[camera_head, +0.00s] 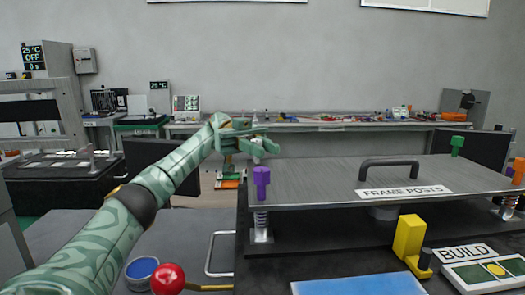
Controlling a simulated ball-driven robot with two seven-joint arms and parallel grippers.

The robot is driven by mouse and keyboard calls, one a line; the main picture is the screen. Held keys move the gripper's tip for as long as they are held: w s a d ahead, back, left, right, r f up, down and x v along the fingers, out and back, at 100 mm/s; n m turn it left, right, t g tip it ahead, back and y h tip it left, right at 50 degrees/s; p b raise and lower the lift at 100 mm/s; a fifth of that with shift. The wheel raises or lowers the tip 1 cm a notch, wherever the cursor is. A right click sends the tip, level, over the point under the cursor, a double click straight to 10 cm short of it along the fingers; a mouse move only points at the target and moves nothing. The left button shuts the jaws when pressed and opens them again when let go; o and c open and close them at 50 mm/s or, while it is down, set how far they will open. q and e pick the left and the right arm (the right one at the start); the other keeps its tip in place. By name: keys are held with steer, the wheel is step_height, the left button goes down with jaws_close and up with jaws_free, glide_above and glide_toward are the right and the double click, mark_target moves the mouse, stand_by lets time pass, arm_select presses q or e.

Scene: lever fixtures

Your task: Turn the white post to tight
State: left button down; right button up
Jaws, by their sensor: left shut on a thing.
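My left arm reaches from the lower left to the far left corner of the grey frame plate (330,176). Its green gripper (264,146) is shut there, just above and behind the purple post (261,182). The white post does not show clearly; the gripper covers the far left corner where it would stand. The green post (457,146) stands at the far right corner and the orange post (518,172) at the right edge. My right gripper is not in view.
A dark handle (388,165) and a "FRAME POSTS" label (404,192) are on the plate. A yellow lever block (409,238), a blue panel (358,284) and a BUILD box (487,270) are in front. A red ball knob (168,279) stands near the lower left.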

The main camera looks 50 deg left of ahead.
arm_select(q)
steer(key=c, duration=1.3)
jaws_free()
step_height(320, 180, up, 3)
steer(key=shift+f+p, duration=0.1)
steer(key=shift+p, duration=0.3)
steer(key=s+d+r+p, duration=0.5)
steer(key=s+d+r, duration=0.1)
steer(key=s, duration=0.1)
steer(key=s+d+r+p, duration=0.3)
steer(key=r, duration=0.1)
steer(key=shift+s+p, duration=0.3)
steer(key=shift+s, duration=0.1)
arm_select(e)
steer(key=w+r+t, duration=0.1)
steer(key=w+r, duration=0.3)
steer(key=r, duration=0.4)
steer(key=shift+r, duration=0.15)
